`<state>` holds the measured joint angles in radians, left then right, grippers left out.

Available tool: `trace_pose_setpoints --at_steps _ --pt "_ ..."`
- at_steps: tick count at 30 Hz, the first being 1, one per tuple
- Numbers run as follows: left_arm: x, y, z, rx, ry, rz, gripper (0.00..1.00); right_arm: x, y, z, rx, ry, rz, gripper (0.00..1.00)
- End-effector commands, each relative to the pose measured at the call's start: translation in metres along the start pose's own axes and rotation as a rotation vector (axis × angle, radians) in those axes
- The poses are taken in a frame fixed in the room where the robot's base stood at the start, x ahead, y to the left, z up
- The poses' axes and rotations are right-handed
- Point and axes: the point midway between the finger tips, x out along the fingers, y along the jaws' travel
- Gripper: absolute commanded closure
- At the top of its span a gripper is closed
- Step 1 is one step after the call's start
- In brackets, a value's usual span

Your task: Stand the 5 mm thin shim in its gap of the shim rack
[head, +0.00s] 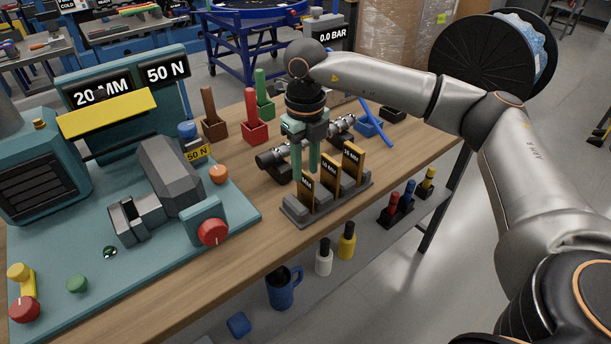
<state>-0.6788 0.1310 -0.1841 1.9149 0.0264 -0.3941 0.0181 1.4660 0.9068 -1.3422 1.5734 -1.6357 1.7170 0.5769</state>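The grey shim rack (327,204) sits near the table's front edge. Three dark shims with orange edges and white lettering stand upright in it. The nearest shim (306,192), at the left end, seems to be the 5 mm one, though its lettering is small. The middle shim (329,174) and the far shim (352,160) stand to its right. My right gripper (305,168) points down just above and behind the nearest shim. Its two green fingers are apart, and I see nothing held between them. Their tips are close to the shim's top. My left gripper is out of view.
A metal shaft on dark supports (268,159) lies behind the rack, close to my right gripper. Red (255,128), green and brown holders stand farther back. A teal machine (165,175) fills the table's left. A lower shelf holds bottles and a blue mug (281,290).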

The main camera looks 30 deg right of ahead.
Motion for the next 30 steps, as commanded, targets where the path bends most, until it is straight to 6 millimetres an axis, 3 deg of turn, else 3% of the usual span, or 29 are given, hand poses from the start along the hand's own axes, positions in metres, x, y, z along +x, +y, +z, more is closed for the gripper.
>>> trace_pose_setpoints --at_steps 6,12,18,30 --pt "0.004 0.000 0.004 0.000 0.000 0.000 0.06 -0.049 0.001 0.001 0.000 -0.004 0.001 0.64" --pt "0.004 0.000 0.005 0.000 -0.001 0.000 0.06 -0.079 0.001 0.001 -0.001 -0.002 0.001 0.64" --pt "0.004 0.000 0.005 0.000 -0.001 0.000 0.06 -0.089 0.000 0.000 -0.001 -0.001 0.001 0.64" --pt "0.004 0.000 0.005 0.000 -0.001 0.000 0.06 -0.089 0.000 0.000 -0.001 0.000 0.000 0.64"
